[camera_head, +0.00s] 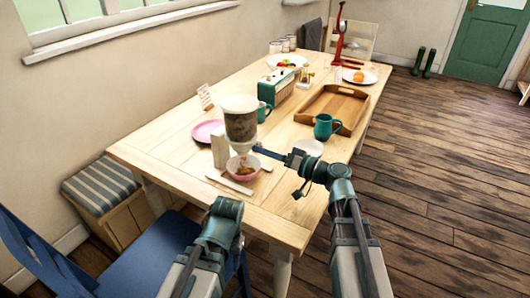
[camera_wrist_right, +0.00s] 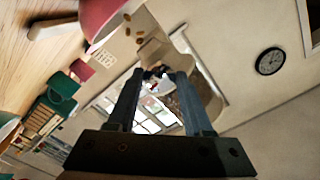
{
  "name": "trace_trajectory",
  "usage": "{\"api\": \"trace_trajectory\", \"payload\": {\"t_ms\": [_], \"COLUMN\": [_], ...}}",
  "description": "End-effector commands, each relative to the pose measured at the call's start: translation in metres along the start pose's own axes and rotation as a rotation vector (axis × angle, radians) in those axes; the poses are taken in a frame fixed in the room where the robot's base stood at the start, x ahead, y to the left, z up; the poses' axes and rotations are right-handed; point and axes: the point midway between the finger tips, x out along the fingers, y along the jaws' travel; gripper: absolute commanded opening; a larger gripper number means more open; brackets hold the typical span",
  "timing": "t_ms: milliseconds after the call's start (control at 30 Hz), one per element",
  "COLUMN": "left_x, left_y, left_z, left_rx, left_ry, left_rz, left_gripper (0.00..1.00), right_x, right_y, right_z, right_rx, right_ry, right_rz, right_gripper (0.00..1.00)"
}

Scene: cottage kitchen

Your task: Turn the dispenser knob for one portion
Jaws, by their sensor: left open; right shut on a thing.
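The dispenser (camera_head: 240,124) stands on the table, a pale lidded hopper with brown contents. A pink bowl (camera_head: 233,172) sits under it with some brown pieces inside. It also shows in the right wrist view (camera_wrist_right: 95,18), with a few loose brown pieces near its mouth. My right gripper (camera_head: 256,149) reaches the dispenser from the right and is shut on its knob (camera_wrist_right: 157,74), which shows small and dark between the fingers. The knob's angle is unclear. My left gripper (camera_head: 238,238) is low in the head view, away from the dispenser; its fingers are mostly hidden by my arm.
A pink plate (camera_head: 208,131), teal mug (camera_head: 323,127), wooden tray (camera_head: 312,108) and radio (camera_head: 279,86) are farther back. A blue chair (camera_head: 140,262) is at the near left.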

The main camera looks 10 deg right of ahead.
Motion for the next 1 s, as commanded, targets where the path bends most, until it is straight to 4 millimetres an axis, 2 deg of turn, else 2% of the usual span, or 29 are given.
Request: {"api": "trace_trajectory", "payload": {"t_ms": [500,1000], "left_x": [-0.0013,-0.0018], "left_y": [-0.0001,-0.0002], "left_z": [0.0001,0.0001], "left_rx": [0.0,0.0], "left_ry": [0.0,0.0], "left_rz": [0.0,0.0], "left_gripper": [0.5,0.5], "right_x": [-0.0003,-0.0003], "right_y": [-0.0012,-0.0016], "right_z": [-0.0005,-0.0008], "right_rx": [0.444,0.639], "right_ry": [0.001,0.001], "right_rz": [0.001,0.002], "right_gripper": [0.0,0.0]}}
